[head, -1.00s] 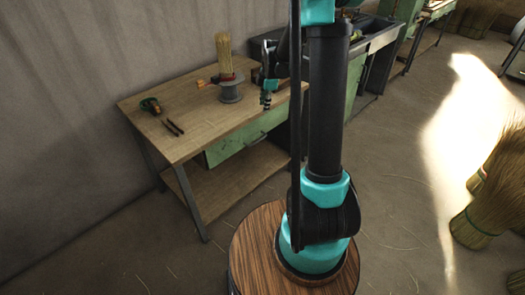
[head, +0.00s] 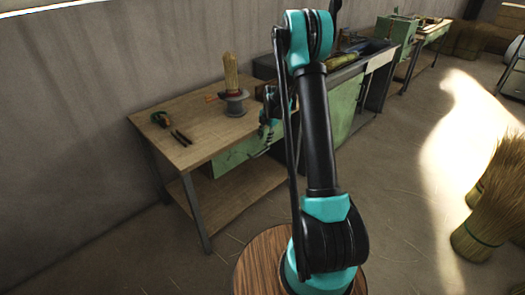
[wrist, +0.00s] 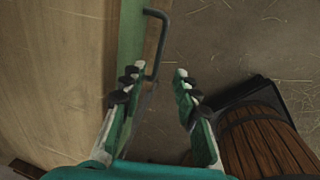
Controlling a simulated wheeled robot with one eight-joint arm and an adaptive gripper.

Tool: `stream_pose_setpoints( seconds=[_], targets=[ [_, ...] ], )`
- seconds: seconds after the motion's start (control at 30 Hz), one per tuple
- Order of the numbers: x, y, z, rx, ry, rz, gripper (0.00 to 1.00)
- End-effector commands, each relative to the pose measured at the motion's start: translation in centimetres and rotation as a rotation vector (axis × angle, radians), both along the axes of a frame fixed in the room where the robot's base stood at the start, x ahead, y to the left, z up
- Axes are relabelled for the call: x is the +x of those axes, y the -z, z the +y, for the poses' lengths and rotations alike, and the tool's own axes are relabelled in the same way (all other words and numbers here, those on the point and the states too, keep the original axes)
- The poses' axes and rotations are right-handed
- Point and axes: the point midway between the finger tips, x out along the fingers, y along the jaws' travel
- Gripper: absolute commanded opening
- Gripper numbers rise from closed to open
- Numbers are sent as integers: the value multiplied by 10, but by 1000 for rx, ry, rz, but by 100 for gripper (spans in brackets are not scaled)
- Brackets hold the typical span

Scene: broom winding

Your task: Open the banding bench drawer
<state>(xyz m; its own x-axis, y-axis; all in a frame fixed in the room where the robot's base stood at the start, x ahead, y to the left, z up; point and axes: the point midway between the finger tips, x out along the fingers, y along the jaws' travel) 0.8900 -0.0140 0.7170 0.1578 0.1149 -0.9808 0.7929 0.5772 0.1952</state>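The banding bench (head: 205,130) is a wooden table with a green drawer (head: 230,160) under its top. The drawer looks closed. In the wrist view the drawer's green front (wrist: 131,35) runs along the bench edge. A dark bar handle (wrist: 162,38) sticks out from it. My gripper (wrist: 156,74) is open, its fingers pointing at the handle, with the bar lying between them. I cannot tell whether either finger touches it. In the head view my gripper (head: 264,147) is low in front of the drawer's right part, and the handle is hidden there.
A green cabinet with a sink (head: 345,105) adjoins at right. Straw bundles (head: 480,225) stand on the floor at right.

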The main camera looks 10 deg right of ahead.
Motion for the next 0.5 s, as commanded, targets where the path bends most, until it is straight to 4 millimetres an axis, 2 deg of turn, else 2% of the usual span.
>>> stream_pose_setpoints(
  seconds=[0.1, 0.3, 0.5],
  targets=[
    [4, 23, 3, 0, 0, 0, 31],
    [9, 58, 7, 0, 0, 0, 31],
    [13, 79, 10, 0, 1, 0, 31]
  ],
)
